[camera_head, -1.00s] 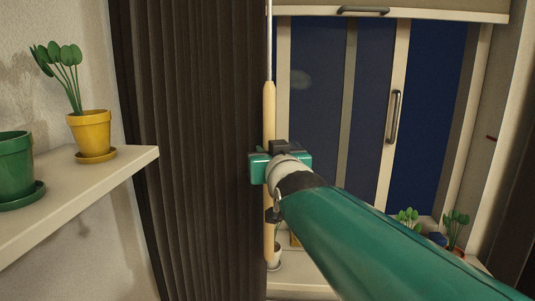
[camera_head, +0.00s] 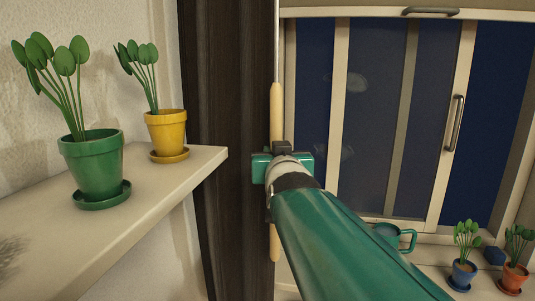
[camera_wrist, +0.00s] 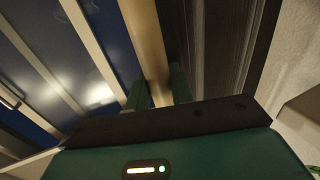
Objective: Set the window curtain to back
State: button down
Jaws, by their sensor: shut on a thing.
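The dark brown pleated curtain (camera_head: 225,130) hangs left of the window, gathered into a fairly narrow bunch. A pale wooden wand (camera_head: 276,105) hangs upright at its right edge. My gripper (camera_head: 282,165) is at the wand's middle, shut on it, with the wand showing above and below. In the wrist view the wand (camera_wrist: 147,45) runs between the two green fingers (camera_wrist: 160,90), with the curtain (camera_wrist: 215,45) to the right. The window (camera_head: 380,120) shows dark blue glass in cream frames. The exact contact is partly hidden by my wrist.
A shelf (camera_head: 150,195) at left holds a green pot (camera_head: 93,165) and a yellow pot (camera_head: 166,132) with plants. On the sill are a green mug (camera_head: 390,236), a blue pot (camera_head: 462,272), and an orange pot (camera_head: 513,277). The window has handles (camera_head: 455,122).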

jog(key=shift+w+a+r, duration=0.1)
jog(key=shift+a, duration=0.45)
jog(key=shift+w+a+r, duration=0.1)
jog(key=shift+a, duration=0.55)
jog(key=c, duration=1.3)
grip_release()
jog(key=shift+a, duration=0.1)
jog(key=shift+f, duration=0.15)
jog(key=s, duration=0.8)
jog(key=s+d, duration=0.1)
jog(key=s, duration=0.3)
